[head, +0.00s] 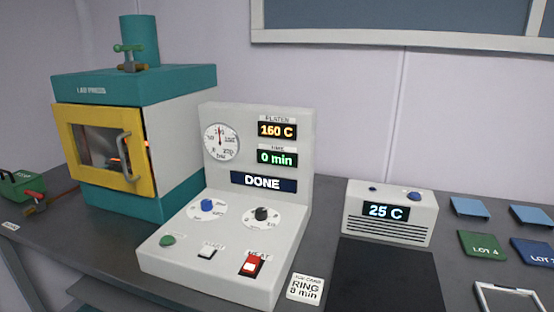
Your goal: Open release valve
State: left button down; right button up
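The lab press (130,130) stands at the left, teal and white with a yellow-framed door (104,155) that looks shut. On its top, in front of a teal cylinder (140,40), sits a brass fitting with a green handle (129,48). At the far left edge is a green unit (17,186) with a red-handled fitting (34,198) beside it. I cannot tell for certain which of the two fittings is the release valve. The dial gauge (221,141) on the console has its needle pointing about straight up. Neither of my grippers is in view.
The console (210,262) shows 160 C, 0 min and DONE, with knobs, buttons and a red switch (251,264). A 25 C unit (390,212), a dark mat (388,275), and blue and green pieces (482,244) are at the right. A ring card (305,289) lies in front.

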aim_at(36, 195)
jog(key=u, duration=1.95)
jog(key=k, duration=0.65)
jog(key=u, duration=0.55)
jog(key=i, duration=2.45)
jog(key=z, duration=1.8)
jog(key=i, duration=0.75)
jog(key=z, duration=0.7)
